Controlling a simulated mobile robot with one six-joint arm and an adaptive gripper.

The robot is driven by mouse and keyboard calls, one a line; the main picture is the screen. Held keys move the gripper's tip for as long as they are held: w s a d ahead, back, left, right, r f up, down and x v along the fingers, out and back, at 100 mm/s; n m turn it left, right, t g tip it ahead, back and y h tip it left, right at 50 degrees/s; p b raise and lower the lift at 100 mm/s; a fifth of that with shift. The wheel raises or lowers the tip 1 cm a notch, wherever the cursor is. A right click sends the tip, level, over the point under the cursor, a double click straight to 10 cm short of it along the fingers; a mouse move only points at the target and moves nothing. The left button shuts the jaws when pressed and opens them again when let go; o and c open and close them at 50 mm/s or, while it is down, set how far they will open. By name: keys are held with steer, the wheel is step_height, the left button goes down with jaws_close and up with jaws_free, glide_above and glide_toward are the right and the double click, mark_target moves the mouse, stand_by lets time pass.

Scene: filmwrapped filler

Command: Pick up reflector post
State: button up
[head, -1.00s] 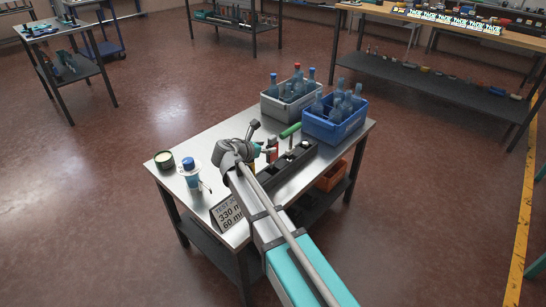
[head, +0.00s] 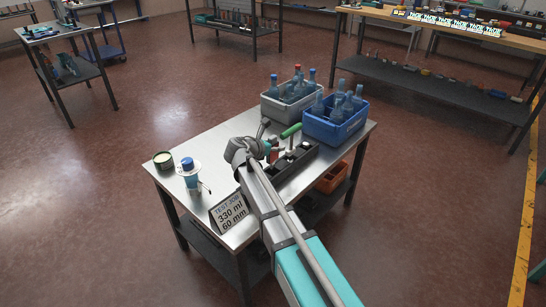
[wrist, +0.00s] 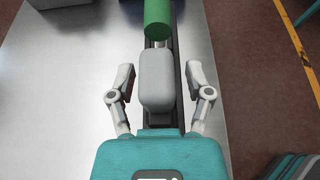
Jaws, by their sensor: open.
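My gripper (wrist: 161,72) is open in the wrist view, one grey jointed finger on each side. A light grey rounded block (wrist: 157,82) shows between the fingers, with a visible gap on both sides. A green cylinder (wrist: 158,18) stands out beyond it, at the top of the view. I cannot tell for sure which piece is the reflector post. In the head view my wrist hides much of the area around the gripper.
A grey crate (head: 271,108) and a blue crate (head: 335,131) of bottles stand at the table's back right. A dark tin (head: 163,161), a blue-capped bottle (head: 188,164) and a sign (head: 231,214) are on the left and front. An orange bin (head: 331,178) sits below.

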steer(key=shift+w, duration=0.1)
stand_by(0.5)
jaws_close()
